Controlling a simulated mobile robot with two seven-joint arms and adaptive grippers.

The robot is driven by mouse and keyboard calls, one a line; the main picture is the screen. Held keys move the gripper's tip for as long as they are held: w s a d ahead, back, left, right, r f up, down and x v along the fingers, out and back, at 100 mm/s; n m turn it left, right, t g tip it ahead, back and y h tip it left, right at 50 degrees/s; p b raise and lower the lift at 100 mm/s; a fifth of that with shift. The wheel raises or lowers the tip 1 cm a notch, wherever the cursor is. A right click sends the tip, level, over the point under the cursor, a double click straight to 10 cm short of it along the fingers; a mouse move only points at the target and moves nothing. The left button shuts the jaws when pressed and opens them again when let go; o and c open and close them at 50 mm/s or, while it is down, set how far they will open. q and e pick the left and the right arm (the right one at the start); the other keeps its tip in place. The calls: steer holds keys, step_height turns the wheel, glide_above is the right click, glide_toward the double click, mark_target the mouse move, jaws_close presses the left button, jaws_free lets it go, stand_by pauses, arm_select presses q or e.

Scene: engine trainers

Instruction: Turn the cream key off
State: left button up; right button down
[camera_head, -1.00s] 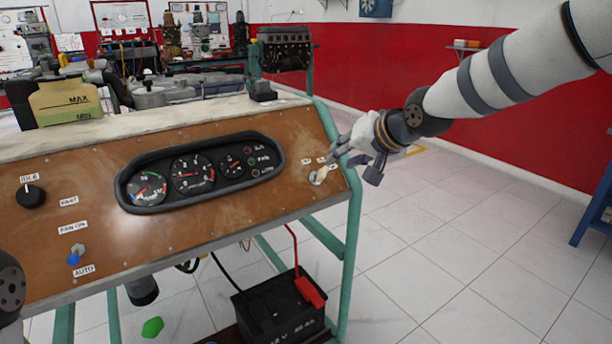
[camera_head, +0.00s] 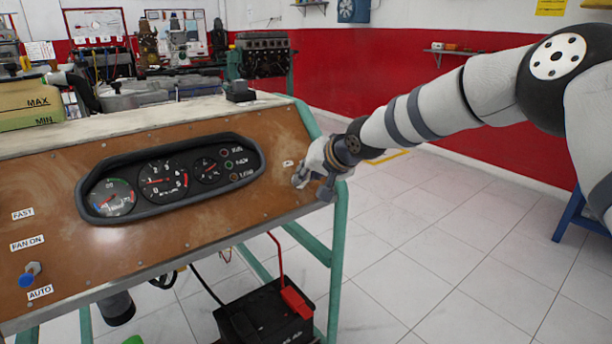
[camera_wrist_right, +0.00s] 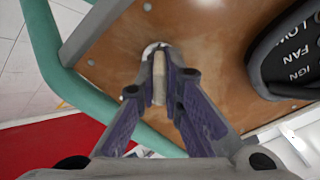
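The cream key (camera_wrist_right: 159,82) sits in a round switch on the brown panel (camera_head: 220,215), near the panel's right end. In the right wrist view it stands between the two fingertips of my right gripper (camera_wrist_right: 160,68), which press close on both sides of it. The purple finger pads spread apart behind the tips. In the head view my right gripper (camera_head: 301,176) is at the panel and hides the key. My left gripper is not in view.
A gauge cluster (camera_head: 168,180) with a raised dark rim is left of the key. A blue-tipped toggle (camera_head: 28,276) is at the lower left. A green frame (camera_head: 338,250) edges the panel. A black battery (camera_head: 262,315) stands below.

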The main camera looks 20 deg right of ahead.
steer(key=shift+n, duration=0.3)
steer(key=n, duration=0.3)
steer(key=shift+a, duration=0.1)
steer(key=shift+f+n+y, duration=0.15)
steer(key=shift+n+y, duration=0.25)
steer(key=shift+n, duration=1.8)
steer(key=c, duration=1.7)
jaws_free()
